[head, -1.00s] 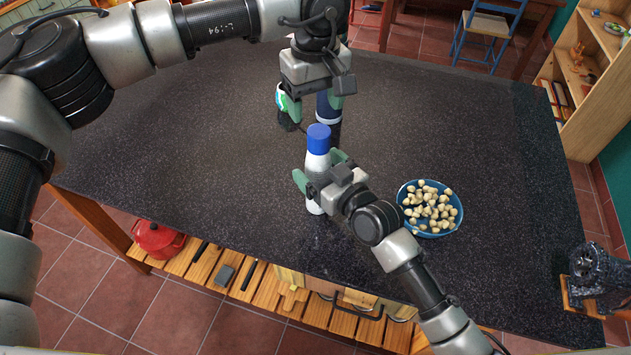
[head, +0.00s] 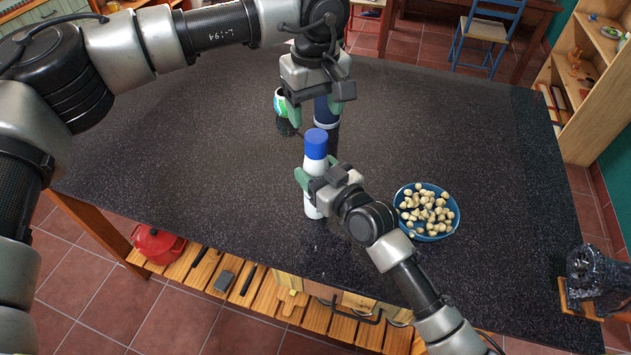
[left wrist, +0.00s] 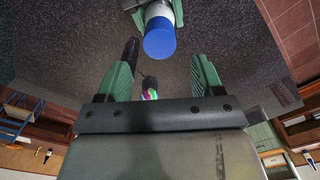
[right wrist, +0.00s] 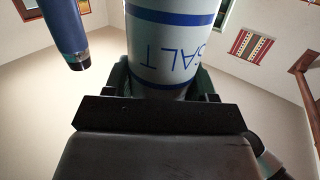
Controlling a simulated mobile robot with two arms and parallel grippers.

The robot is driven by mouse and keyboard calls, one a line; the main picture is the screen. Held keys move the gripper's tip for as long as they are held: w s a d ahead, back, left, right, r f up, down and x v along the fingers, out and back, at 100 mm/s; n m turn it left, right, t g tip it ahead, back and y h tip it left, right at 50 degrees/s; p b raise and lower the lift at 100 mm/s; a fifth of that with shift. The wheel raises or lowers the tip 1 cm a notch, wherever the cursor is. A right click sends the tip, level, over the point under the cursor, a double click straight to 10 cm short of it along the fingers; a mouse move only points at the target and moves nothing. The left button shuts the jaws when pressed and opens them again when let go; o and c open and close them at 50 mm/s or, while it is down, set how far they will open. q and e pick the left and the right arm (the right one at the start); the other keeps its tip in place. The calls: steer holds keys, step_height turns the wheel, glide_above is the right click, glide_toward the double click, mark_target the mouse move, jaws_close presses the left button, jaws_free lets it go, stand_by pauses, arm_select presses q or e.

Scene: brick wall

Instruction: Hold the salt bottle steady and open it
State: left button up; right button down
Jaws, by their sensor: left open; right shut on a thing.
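The salt bottle (head: 311,207) stands upright on the dark table, white with a blue cap (head: 316,145). My right gripper (head: 316,178) is shut around its body below the cap. In the right wrist view the white body (right wrist: 170,60) with blue bands and upside-down SALT lettering fills the space between the fingers. My left gripper (head: 315,108) is open and empty, above and behind the cap in the head view. In the left wrist view the cap (left wrist: 159,38) lies ahead of the spread fingers (left wrist: 163,75), not between them.
A dark blue container (head: 324,114) and a green-and-white item (head: 280,102) stand behind the salt bottle, partly hidden by my left gripper. A blue bowl (head: 441,234) of pale round pieces is to the right. The table (head: 200,180) left of the bottle is clear.

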mark_target(316, 135)
arm_select(q)
steer(key=m, duration=0.4)
steer(key=shift+d+m, duration=0.15)
steer(key=shift+m, duration=0.15)
steer(key=m, duration=0.4)
steer(key=shift+f, duration=4)
steer(key=shift+c, duration=0.2)
